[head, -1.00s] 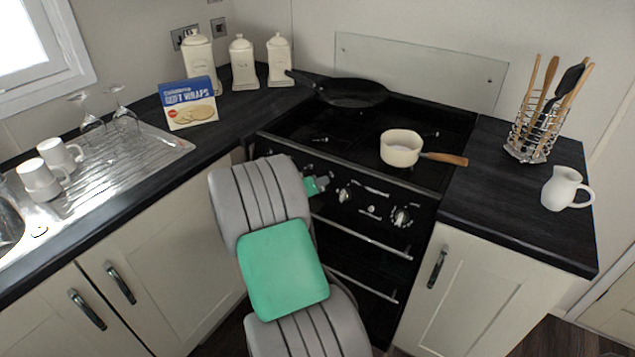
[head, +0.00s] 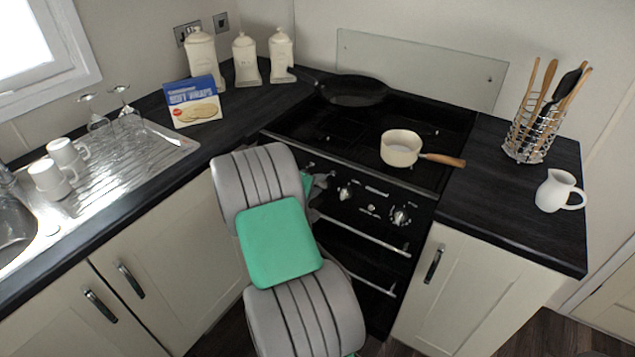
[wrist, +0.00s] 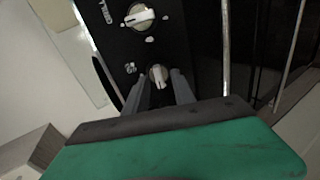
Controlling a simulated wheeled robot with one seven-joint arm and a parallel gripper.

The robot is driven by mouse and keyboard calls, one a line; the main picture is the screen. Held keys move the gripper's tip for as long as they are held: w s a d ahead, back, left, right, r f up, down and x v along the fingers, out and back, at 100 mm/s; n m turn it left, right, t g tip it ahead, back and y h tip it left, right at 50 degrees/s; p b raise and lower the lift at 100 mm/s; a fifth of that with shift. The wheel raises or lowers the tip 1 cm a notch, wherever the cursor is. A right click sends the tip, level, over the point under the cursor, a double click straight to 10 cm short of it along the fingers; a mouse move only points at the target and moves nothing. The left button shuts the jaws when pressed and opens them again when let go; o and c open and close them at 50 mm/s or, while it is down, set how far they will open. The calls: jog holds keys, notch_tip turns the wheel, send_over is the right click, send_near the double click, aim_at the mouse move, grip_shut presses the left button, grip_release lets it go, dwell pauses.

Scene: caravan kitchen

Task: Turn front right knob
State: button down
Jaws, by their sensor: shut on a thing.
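The black cooker front (head: 372,209) carries a row of silver knobs. In the head view one knob (head: 345,193) is just right of my gripper (head: 321,184), and a larger one (head: 401,216) is farther right. My gripper is at the left part of this panel. In the wrist view its two grey fingers (wrist: 158,88) are closed around a small silver knob (wrist: 157,75). A second knob (wrist: 139,16), by a printed label, is beyond it and free. My arm and gripper hide the held knob in the head view.
A cream saucepan (head: 400,150) and a black frying pan (head: 353,91) stand on the hob. Oven handle rails (head: 362,238) run below the knobs. A utensil rack (head: 528,138) and white jug (head: 556,192) are on the right worktop.

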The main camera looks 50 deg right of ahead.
dwell(0.3)
jog(key=c, duration=1.1)
grip_release()
jog(key=shift+o, duration=0.2)
jog(key=v, duration=0.7)
jog(key=shift+a+r, duration=0.15)
jog(key=shift+a, duration=0.2)
